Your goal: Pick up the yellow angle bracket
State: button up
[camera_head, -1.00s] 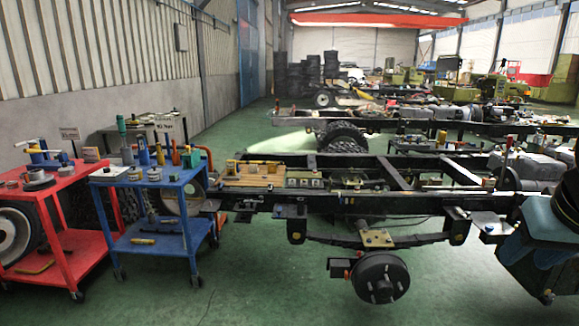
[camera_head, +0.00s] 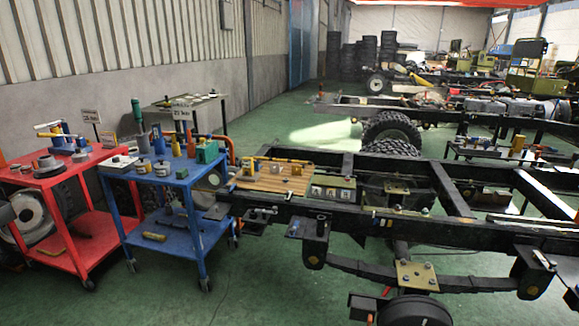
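Small yellow pieces (camera_head: 250,168) stand at the left end of a wooden board (camera_head: 272,182) lying on the chassis frame (camera_head: 400,215). Another yellow piece (camera_head: 296,168) stands at the board's right end. A flat yellowish plate with holes (camera_head: 417,275) sits on the lower part of the frame at front. A yellow bar-like piece (camera_head: 154,237) lies on the blue cart's lower shelf. At this size I cannot tell which of these is the angle bracket. My gripper is not in view.
A blue cart (camera_head: 203,228) with tools and a red cart (camera_head: 75,180) stand at left, close to the frame's left end. A wheel hub (camera_head: 415,312) juts out at the bottom. Green floor is clear between the blue cart and the hub.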

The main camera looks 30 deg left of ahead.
aim_at(297, 170)
jog(key=u, duration=0.35)
jog(key=i, duration=0.85)
jog(key=u, duration=0.85)
jog(key=i, duration=0.35)
jog(key=u, duration=0.25)
jog(key=k, duration=0.95)
jog(key=u, duration=0.2)
jog(key=i, duration=0.95)
jog(key=z, duration=0.1)
